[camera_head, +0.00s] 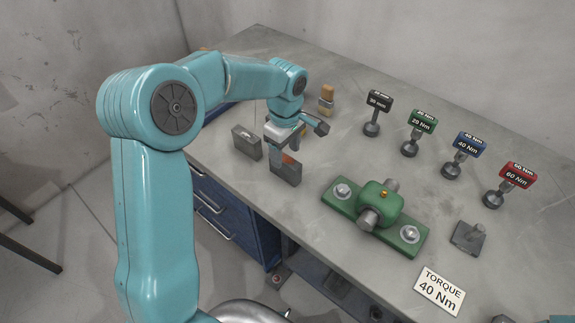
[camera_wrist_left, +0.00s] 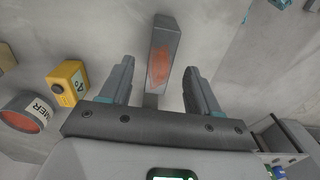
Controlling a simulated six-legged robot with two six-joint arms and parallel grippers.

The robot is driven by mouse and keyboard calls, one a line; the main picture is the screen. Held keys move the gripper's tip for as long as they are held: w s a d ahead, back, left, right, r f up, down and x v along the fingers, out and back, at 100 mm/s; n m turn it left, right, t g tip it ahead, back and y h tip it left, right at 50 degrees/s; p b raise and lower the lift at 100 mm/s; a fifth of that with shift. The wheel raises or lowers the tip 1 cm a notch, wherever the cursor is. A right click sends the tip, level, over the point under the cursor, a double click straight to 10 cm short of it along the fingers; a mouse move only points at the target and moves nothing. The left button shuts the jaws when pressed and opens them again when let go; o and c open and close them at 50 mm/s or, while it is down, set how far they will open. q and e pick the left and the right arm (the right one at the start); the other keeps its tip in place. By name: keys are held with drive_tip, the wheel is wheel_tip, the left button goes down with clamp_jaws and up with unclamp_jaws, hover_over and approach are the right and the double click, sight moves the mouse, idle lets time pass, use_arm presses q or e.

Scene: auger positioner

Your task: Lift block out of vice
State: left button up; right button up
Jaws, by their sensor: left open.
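My left gripper (camera_head: 284,139) is over the bench's near left part, pointing down; its fingertips are hard to see in the head view. In the left wrist view my left gripper (camera_wrist_left: 158,66) is open, a finger on each side of a grey piece with an orange-red face (camera_wrist_left: 161,62), touching neither. In the head view this grey piece (camera_head: 286,173) stands just below the gripper. A second grey upright piece (camera_head: 246,143) stands to its left. I cannot tell which grey part is block and which is vice. My right gripper is not in view.
A green housing with a metal shaft (camera_head: 380,202) is bolted right of the gripper. Several labelled torque stands (camera_head: 461,150) line the back. A torque sign (camera_head: 440,290) lies near the front edge. A yellow box (camera_wrist_left: 68,82) and a round labelled part (camera_wrist_left: 27,114) show in the wrist view.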

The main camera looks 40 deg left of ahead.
sight(285, 158)
use_arm(q)
drive_tip(key=shift+s+a+f, duration=0.2)
drive_tip(key=shift+s+f, duration=0.2)
drive_tip(key=shift+f, duration=0.1)
drive_tip(key=f, duration=0.1)
drive_tip(key=f+p, duration=0.1)
drive_tip(key=f, duration=0.1)
drive_tip(key=w+f, duration=0.1)
drive_tip(key=f, duration=0.1)
drive_tip(key=shift+d, duration=0.2)
drive_tip(key=shift+s+a, duration=0.15)
drive_tip(key=shift+s, duration=0.1)
drive_tip(key=shift+w+f, duration=0.1)
drive_tip(key=shift+w, duration=0.05)
drive_tip(key=c, duration=0.9)
clamp_jaws()
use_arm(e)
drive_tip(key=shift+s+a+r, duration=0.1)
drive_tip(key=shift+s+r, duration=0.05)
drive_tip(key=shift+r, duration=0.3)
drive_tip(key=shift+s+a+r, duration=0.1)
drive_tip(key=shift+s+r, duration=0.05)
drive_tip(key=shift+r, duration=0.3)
use_arm(q)
drive_tip(key=shift+w, duration=0.1)
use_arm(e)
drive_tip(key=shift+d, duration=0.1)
use_arm(q)
drive_tip(key=shift+r, duration=0.2)
